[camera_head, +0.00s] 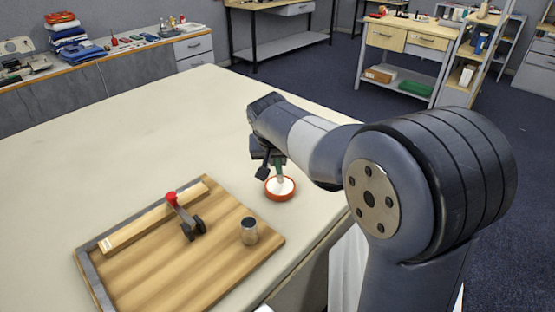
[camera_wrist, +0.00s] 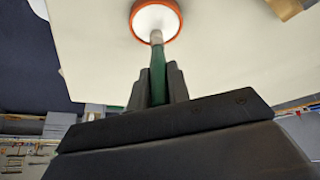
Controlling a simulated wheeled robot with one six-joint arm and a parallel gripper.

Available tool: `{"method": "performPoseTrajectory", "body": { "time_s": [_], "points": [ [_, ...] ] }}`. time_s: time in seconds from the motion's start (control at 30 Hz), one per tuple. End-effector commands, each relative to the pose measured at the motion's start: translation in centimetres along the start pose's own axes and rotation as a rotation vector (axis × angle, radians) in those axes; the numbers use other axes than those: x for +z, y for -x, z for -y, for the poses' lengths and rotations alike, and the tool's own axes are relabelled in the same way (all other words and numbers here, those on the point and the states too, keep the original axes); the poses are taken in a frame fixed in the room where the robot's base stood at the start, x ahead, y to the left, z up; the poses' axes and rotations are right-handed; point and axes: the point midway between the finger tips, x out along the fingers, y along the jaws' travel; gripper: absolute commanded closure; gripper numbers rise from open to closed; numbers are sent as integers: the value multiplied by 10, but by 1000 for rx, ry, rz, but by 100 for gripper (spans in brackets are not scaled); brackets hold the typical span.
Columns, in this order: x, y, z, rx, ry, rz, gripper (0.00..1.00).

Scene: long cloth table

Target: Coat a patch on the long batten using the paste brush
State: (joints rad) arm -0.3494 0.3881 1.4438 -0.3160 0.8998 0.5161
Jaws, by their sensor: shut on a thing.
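My gripper (camera_head: 267,168) is shut on the green handle of the paste brush (camera_head: 279,168), right above a small orange-rimmed bowl of white paste (camera_head: 280,193). In the wrist view the brush (camera_wrist: 157,75) points down from between the fingers (camera_wrist: 159,82), and its tip meets the white paste in the bowl (camera_wrist: 156,18). How deep the tip sits is unclear. The long batten (camera_head: 150,218) is a pale wood strip lying along the far side of a wooden board (camera_head: 200,270), left of the bowl. A clamp with a red knob (camera_head: 172,198) reaches over the batten.
A grey metal cylinder (camera_head: 249,231) stands on the board near its right corner, between the bowl and the clamp. A grey strip (camera_head: 93,280) edges the board's left side. The cloth table (camera_head: 150,120) is clear behind the board and bowl.

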Motion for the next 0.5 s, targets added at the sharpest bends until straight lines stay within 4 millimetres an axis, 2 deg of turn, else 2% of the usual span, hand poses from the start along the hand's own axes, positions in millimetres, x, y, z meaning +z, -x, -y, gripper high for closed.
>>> {"method": "performPoseTrajectory", "body": {
  "time_s": [0.03,0.5],
  "points": [
    [-4,8,-1,0,0,-1,100],
    [-22,41,-4,-1,0,-2,100]
  ]
}}
